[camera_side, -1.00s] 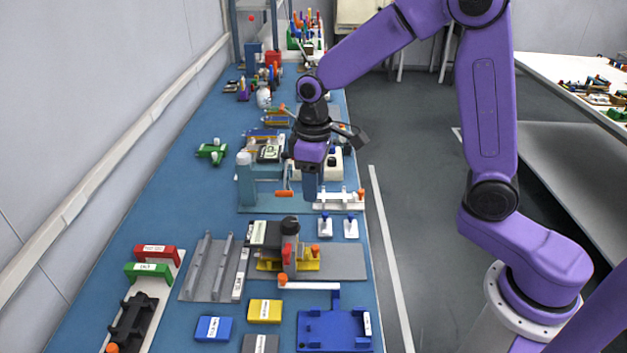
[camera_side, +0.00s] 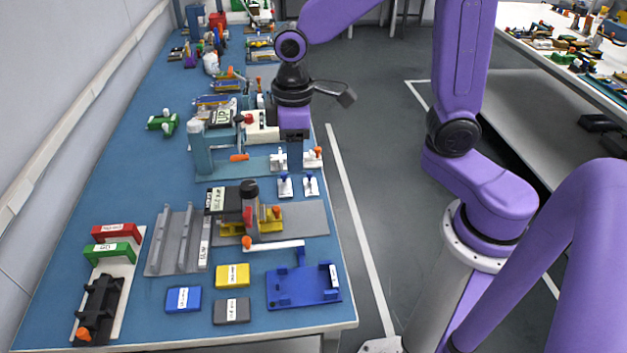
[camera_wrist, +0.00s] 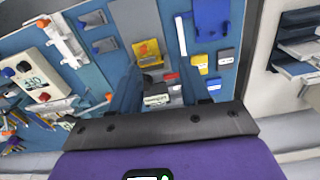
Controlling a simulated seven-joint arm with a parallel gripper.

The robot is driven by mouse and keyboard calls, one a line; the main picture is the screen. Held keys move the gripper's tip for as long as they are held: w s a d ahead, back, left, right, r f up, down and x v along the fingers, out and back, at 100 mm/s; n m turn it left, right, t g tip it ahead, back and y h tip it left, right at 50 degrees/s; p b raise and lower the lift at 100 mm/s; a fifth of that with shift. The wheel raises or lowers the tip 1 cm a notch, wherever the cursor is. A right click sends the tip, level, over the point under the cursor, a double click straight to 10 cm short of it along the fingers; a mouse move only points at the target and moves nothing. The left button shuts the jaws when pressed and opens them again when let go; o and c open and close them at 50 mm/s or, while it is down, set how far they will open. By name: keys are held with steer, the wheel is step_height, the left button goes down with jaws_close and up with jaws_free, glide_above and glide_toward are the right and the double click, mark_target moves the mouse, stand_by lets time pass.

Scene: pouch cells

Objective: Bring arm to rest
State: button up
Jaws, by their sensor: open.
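My purple arm reaches over the blue workbench (camera_side: 120,200) from the right in the side view. My gripper (camera_side: 294,165) points down above the bench's right part, near the white and teal fixtures. In the wrist view my gripper (camera_wrist: 160,98) shows two blue fingers apart, with nothing seen held between them. Beyond the fingers lies the station with the yellow base (camera_wrist: 147,52) and a labelled dark block. Whether the fingertips touch anything below is hard to tell from the side view.
A teal fixture (camera_side: 201,150) stands left of my gripper. Below it are the yellow-based station (camera_side: 265,222), a blue tray (camera_side: 300,290), and blue, yellow and grey blocks. Red (camera_side: 117,231) and green handles stand at left.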

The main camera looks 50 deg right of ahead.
steer(key=s+d+n, duration=0.2)
steer(key=s, duration=0.7)
steer(key=s+d+r+n, duration=0.1)
steer(key=s+d+n, duration=0.1)
steer(key=s, duration=0.7)
steer(key=shift+s+d, duration=0.35)
steer(key=shift+d, duration=0.5)
